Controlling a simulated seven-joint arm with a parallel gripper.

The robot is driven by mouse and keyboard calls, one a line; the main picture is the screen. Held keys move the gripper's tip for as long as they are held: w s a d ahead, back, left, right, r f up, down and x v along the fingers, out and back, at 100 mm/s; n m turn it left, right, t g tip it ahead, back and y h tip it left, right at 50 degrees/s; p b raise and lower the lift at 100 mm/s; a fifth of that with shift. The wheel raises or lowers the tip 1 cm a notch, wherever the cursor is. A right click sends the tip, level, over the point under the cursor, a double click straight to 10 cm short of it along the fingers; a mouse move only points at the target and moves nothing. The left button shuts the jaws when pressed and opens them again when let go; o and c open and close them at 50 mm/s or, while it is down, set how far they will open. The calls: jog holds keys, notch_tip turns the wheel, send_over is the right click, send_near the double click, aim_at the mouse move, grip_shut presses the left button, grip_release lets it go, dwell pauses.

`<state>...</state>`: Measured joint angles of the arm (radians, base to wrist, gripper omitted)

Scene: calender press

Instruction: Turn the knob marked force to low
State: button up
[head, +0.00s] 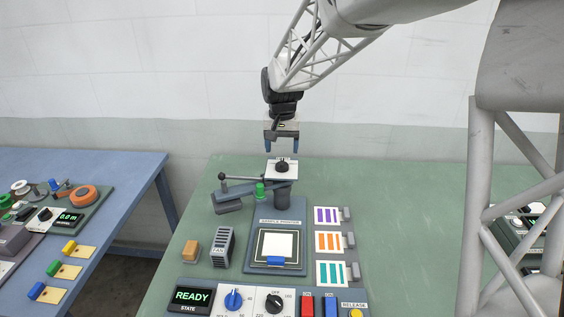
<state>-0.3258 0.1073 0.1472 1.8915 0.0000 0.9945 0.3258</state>
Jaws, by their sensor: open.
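My gripper (281,149) points down with its two blue-grey fingers apart and nothing between them. It is above a small white plate with a round black knob (282,167), set at the back of the press assembly. Two more dials sit on the front panel: a blue knob (233,299) and a black knob (273,303) on white faces. No label reading force is legible at this size, so I cannot tell which knob bears it or where its pointer stands.
A dark lever arm (240,178) reaches left from the press. A framed plate (278,243) lies in front, beside coloured striped cards (328,241). The panel display (192,296) reads READY. The green table (400,220) is clear at right; a blue table (130,165) stands left.

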aim_at(282, 161)
jog(key=shift+f, duration=2.85)
jog(key=shift+c, duration=0.4)
jog(key=c, duration=0.8)
jog(key=shift+c, duration=0.2)
jog(key=shift+n, duration=0.4)
jog(key=n, duration=0.9)
